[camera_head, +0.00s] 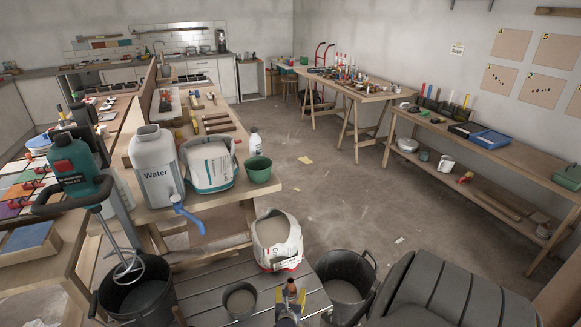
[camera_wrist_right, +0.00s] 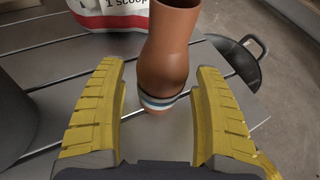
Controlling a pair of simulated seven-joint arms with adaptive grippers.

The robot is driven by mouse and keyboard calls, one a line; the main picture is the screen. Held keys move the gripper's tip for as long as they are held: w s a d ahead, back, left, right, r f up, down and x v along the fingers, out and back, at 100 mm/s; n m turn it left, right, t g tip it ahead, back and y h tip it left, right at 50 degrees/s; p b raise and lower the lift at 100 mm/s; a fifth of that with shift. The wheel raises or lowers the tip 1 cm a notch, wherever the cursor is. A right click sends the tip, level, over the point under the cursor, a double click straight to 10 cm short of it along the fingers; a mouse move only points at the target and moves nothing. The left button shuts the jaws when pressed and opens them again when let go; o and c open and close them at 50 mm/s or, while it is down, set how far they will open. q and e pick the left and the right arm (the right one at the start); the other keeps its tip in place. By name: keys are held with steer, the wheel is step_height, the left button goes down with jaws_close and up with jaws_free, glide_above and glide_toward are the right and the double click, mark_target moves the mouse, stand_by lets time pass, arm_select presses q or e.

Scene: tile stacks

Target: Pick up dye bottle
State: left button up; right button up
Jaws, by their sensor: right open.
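The likely dye bottle, a brown bottle (camera_head: 291,287) with white and blue bands low on its body, stands upright on a grey slatted table (camera_head: 205,283). In the right wrist view the bottle (camera_wrist_right: 166,55) shows its open round top and narrowed waist. My right gripper (camera_head: 289,302) is close to it. Its yellow fingers (camera_wrist_right: 158,72) are open, and the bottle's lower part appears between them in the picture, with visible gaps on both sides. No finger visibly touches it. I see no label on the bottle. My left gripper is not in view.
A white bag (camera_head: 277,242) stands behind the bottle on the slatted table. A dark cup (camera_head: 240,300) is to its left and a black bucket (camera_head: 345,276) to its right. A bench holds a water container (camera_head: 156,168) and a green pot (camera_head: 258,169). Floor beyond is mostly clear.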

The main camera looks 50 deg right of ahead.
steer(key=shift+o, duration=0.2)
steer(key=c, duration=1.4)
steer(key=shift+o, duration=0.2)
steer(key=shift+r, duration=0.15)
